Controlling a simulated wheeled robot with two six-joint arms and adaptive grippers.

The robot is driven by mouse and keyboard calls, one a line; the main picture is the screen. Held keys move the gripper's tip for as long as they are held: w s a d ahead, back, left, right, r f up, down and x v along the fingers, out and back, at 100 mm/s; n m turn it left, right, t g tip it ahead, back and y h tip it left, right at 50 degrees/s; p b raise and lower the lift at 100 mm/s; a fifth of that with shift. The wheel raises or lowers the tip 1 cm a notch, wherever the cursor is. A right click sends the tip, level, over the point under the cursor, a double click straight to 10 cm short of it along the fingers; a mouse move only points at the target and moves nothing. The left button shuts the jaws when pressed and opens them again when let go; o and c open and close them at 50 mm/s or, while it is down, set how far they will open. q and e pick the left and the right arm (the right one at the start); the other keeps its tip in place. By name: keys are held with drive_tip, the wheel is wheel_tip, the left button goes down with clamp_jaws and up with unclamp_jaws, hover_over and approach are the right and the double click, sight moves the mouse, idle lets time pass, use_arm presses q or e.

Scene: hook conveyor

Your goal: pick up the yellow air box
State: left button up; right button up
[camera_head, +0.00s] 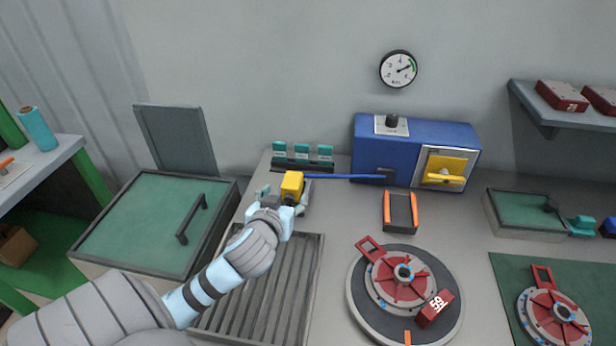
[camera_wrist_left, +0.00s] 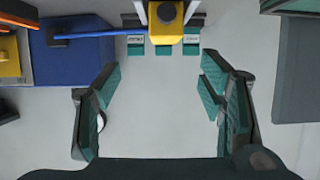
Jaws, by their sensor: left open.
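The yellow air box (camera_head: 292,184) stands on the grey bench, with a blue hose (camera_head: 345,177) running from it to the blue machine. In the left wrist view the yellow box (camera_wrist_left: 168,22) shows at the top edge, with a dark round part on it; its upper part is cut off. My left gripper (camera_head: 284,199) is at the near side of the box and partly hides it. In the wrist view its teal-padded fingers (camera_wrist_left: 160,88) are spread wide and empty, with the box beyond their tips, roughly in line with the gap. My right gripper is out of view.
Three teal blocks (camera_head: 302,151) stand in a dark rack behind the box. The blue machine (camera_head: 371,142) with a yellow handle is to the right. A slatted grate (camera_head: 270,290) lies under my left arm. A round turntable (camera_head: 362,309) holds a red-and-grey part.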

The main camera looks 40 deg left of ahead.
sight(289, 188)
use_arm(q)
drive_tip(key=x, duration=0.2)
drive_tip(key=b+x, duration=0.1)
drive_tip(key=x, duration=0.1)
drive_tip(key=a+x, duration=0.1)
drive_tip(key=shift+a+f, duration=0.25)
drive_tip(key=x, duration=0.2)
drive_tip(key=b+x, duration=0.1)
drive_tip(key=x, duration=0.1)
drive_tip(key=f+x, duration=0.1)
drive_tip(key=x, duration=0.1)
drive_tip(key=shift+d, duration=0.25)
drive_tip(key=shift+a, duration=0.1)
drive_tip(key=shift+c, duration=0.2)
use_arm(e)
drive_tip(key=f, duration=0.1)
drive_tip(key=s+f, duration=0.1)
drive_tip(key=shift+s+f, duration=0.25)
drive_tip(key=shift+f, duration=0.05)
use_arm(q)
drive_tip(key=c, duration=1.4)
